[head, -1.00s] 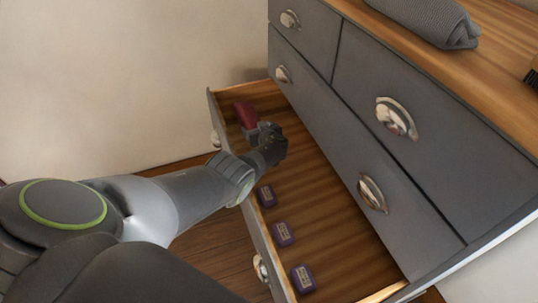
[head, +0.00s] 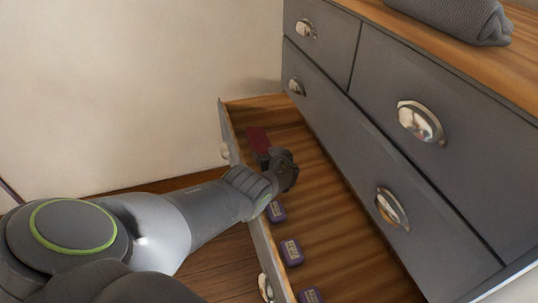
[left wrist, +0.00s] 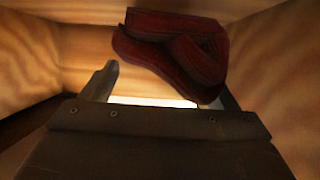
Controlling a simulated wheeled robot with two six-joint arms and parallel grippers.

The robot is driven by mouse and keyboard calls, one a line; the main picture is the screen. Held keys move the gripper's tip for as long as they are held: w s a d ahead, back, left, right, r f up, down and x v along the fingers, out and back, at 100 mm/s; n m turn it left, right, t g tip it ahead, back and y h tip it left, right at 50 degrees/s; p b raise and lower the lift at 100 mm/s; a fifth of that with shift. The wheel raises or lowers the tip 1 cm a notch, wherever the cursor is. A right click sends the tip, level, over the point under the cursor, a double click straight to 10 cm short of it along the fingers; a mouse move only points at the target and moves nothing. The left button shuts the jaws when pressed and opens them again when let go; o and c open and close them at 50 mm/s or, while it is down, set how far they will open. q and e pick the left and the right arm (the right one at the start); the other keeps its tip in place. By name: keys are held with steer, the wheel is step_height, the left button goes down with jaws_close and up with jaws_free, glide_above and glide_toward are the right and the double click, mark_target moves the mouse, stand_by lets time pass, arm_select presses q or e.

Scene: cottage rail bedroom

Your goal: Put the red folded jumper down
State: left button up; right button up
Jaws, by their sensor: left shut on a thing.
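The red folded jumper (head: 259,141) is inside the open bottom drawer (head: 335,225), toward its far end. It also shows in the left wrist view (left wrist: 180,48), folded, dark red, reaching past the right finger. My left gripper (head: 273,160) is shut on the jumper. The finger on the left shows bare in the left wrist view, and the finger on the right is partly hidden by the jumper. I cannot tell whether the jumper touches the drawer floor. My right gripper is in no view.
Several small purple boxes (head: 291,252) stand in a row along the drawer's front wall. The grey dresser (head: 395,130) rises on the right, with a grey folded cloth (head: 465,18) on its wooden top. The drawer floor right of the boxes is clear.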

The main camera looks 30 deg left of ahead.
arm_select(q)
steer(key=shift+f+b, duration=0.25)
steer(key=shift+b, duration=0.05)
steer(key=shift+f+b, duration=0.4)
steer(key=o, duration=1)
steer(key=shift+r, duration=0.1)
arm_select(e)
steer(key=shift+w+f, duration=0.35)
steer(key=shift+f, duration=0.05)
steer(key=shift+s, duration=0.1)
